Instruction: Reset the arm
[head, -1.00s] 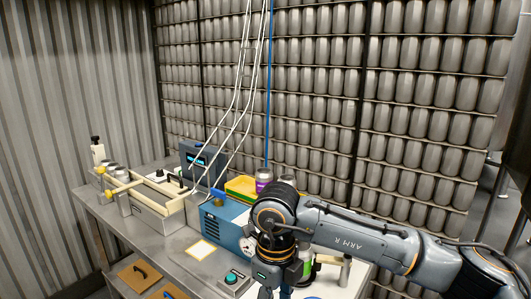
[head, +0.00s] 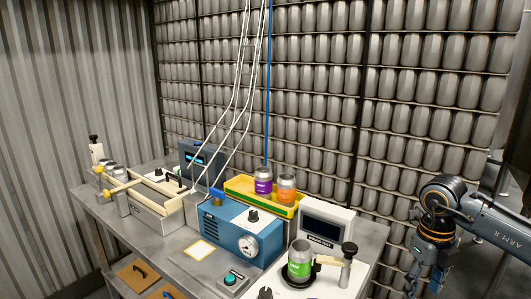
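My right arm, marked ARM R, comes in from the right edge in the head view. Its gripper (head: 426,277) hangs pointing down, to the right of the bench and clear of it. Its two fingers appear spread apart, with nothing seen between them. My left gripper is out of view. A can with a green label (head: 299,266) stands upright on a dark round plate of the white-topped station at the front of the bench, apart from my gripper.
A yellow tray (head: 242,190) holds a purple-labelled can (head: 263,184) and an orange-labelled can (head: 286,190). A blue machine with a gauge (head: 222,228), a white display box (head: 327,227) and a teal-button box (head: 231,284) stand on the metal bench (head: 178,263). Can racks line the back.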

